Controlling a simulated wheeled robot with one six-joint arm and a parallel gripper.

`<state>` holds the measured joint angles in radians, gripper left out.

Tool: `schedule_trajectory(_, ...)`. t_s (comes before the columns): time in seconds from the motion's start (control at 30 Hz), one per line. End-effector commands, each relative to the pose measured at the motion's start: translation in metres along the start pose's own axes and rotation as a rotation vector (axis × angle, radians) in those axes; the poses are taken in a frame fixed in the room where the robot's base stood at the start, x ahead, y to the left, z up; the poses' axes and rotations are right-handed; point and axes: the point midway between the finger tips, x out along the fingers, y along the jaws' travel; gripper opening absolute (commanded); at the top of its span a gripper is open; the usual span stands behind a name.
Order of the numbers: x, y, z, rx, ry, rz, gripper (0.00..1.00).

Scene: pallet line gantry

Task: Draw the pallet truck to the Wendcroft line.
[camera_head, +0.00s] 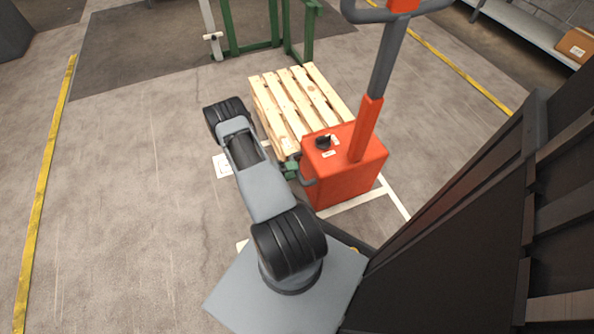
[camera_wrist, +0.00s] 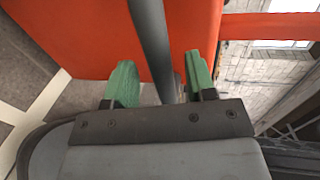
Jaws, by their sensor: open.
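The orange pallet truck (camera_head: 345,172) stands right of my arm, with its grey-and-orange tiller rising to a loop handle at the top edge. A grey bar (camera_head: 307,181) is on its near left side. A slatted wooden pallet (camera_head: 297,95) lies just behind the truck body. My gripper (camera_head: 291,170) is beside the truck's left side, partly hidden by my arm. In the wrist view, its green fingers (camera_wrist: 160,84) are open, with a grey bar (camera_wrist: 151,38) running between them. Finger contact with the bar cannot be told.
White floor lines (camera_head: 394,200) run beside the truck. A green frame (camera_head: 262,30) stands beyond the pallet on a dark floor patch. Yellow lines (camera_head: 45,190) mark both sides. A shelf with a cardboard box (camera_head: 577,45) is at upper right. The left floor is clear.

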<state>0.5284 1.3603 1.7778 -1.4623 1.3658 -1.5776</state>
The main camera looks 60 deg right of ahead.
Motion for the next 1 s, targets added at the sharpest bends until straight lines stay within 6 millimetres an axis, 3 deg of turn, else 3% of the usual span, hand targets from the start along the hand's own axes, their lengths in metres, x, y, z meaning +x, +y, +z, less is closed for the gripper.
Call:
schedule_trajectory(0.2,0.019,0.001,0.0,0.001,0.001,0.0,0.51)
schedule_trajectory(0.6,0.024,0.0,0.0,0.001,0.0,0.0,0.51)
schedule_trajectory(1.0,0.024,0.0,0.0,0.001,0.0,0.0,0.13)
